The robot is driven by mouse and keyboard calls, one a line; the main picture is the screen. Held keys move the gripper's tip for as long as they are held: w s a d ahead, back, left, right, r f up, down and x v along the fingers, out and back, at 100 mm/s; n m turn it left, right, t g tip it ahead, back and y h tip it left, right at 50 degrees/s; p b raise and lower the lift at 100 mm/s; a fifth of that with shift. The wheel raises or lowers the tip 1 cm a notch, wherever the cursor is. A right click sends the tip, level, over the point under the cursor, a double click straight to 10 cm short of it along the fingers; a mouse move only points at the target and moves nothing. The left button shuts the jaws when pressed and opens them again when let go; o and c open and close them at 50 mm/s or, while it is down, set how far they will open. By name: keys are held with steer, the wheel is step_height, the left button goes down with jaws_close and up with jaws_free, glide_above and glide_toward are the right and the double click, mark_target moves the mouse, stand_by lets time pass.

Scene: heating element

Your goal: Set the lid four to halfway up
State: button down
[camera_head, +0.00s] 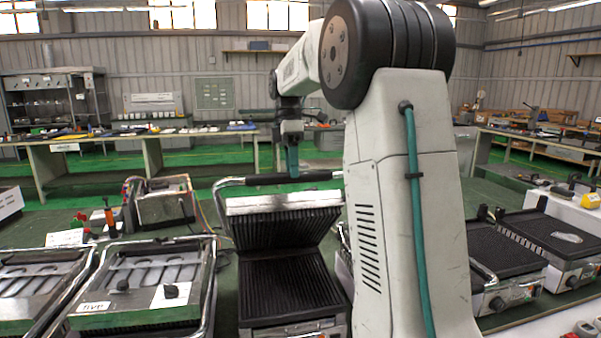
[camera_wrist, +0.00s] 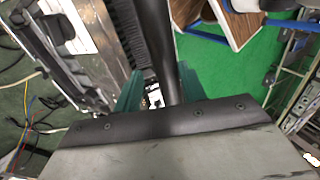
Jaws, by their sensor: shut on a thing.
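The lid (camera_head: 283,220) of the middle contact grill is tilted partly open, its dark ribbed underside facing me above the ribbed lower plate (camera_head: 285,286). No label shows on this grill, so I cannot read its number. A black bar handle (camera_head: 260,180) runs along the lid's raised edge, and in the wrist view it is a dark tube (camera_wrist: 156,38). My gripper (camera_head: 292,175) is shut on this handle from above. In the wrist view the green fingers of my gripper (camera_wrist: 160,96) lie on both sides of the handle.
Two grills with closed lids stand at the left; the nearer has a tag reading "five" (camera_head: 95,307). Another grill (camera_head: 545,235) lies open at the right. A toaster-like device (camera_head: 162,203) stands behind left. Workbenches (camera_head: 90,150) stand farther back on green floor.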

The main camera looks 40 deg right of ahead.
steer(key=shift+w+d+f, duration=0.1)
steer(key=shift+w+f, duration=0.15)
steer(key=shift+f, duration=0.15)
steer(key=c, duration=1.1)
jaws_free()
steer(key=shift+w+d+f, duration=0.1)
steer(key=shift+w+d, duration=0.05)
steer(key=shift+w, duration=0.05)
steer(key=v, duration=0.8)
